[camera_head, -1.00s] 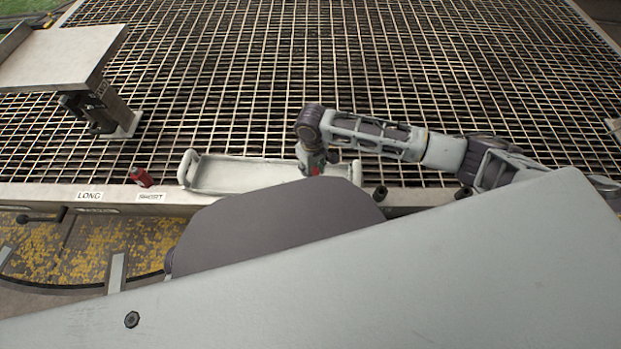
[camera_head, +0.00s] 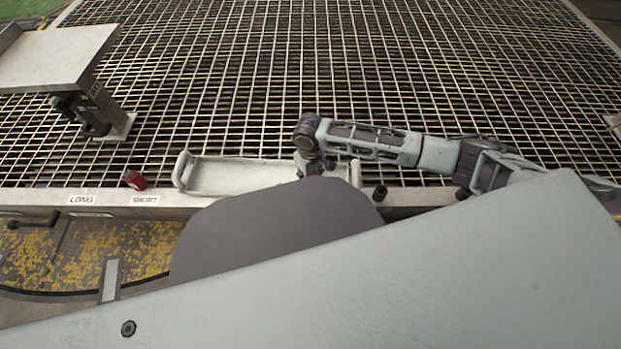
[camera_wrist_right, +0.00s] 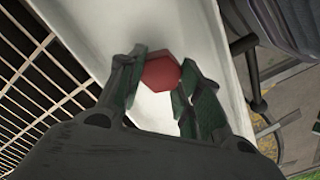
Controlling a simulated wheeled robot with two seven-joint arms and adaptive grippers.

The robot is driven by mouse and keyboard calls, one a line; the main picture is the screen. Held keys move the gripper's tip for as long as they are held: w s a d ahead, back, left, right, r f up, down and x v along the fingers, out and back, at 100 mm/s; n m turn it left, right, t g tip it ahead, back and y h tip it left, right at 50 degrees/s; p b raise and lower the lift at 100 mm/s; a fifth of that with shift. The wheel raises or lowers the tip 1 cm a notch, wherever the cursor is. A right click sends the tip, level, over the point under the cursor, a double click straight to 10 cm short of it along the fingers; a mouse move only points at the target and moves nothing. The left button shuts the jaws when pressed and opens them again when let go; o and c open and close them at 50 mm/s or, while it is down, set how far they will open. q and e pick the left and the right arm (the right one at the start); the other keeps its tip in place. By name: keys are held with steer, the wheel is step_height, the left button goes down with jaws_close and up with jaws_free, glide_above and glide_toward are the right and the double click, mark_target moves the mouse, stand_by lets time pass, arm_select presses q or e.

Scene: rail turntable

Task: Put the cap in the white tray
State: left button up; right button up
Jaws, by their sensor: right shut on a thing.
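My right gripper (camera_wrist_right: 160,88) is shut on the red six-sided cap (camera_wrist_right: 160,73). In the right wrist view, the white tray surface (camera_wrist_right: 110,25) lies behind and below the cap. I cannot tell whether the cap touches it. In the head view, the right gripper (camera_head: 312,166) is at the tray's right part, with its fingertips mostly hidden. My left gripper is out of view.
A red cylindrical thing (camera_head: 134,180) sits on the edge left of the tray, near the LONG (camera_head: 82,200) and SHORT (camera_head: 145,200) labels. A grey raised platform (camera_head: 55,58) stands at the far left. Behind the tray the metal grid (camera_head: 230,100) is clear.

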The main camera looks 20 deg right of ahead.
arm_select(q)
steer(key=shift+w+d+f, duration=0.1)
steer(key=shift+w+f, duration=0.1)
arm_select(e)
steer(key=shift+f, duration=0.65)
steer(key=o, duration=1.1)
steer(key=shift+f, duration=0.1)
steer(key=shift+o, duration=0.2)
steer(key=shift+r, duration=0.2)
step_height(320, 180, up, 2)
steer(key=shift+p, duration=0.35)
step_height(320, 180, up, 8)
steer(key=p, duration=0.3)
steer(key=shift+w+f, duration=0.15)
steer(key=shift+f, duration=0.1)
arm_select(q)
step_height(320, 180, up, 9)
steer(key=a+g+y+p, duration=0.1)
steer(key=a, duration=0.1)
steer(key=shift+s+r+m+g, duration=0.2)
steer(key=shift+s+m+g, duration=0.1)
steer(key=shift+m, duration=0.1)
arm_select(e)
steer(key=shift+r, duration=1.15)
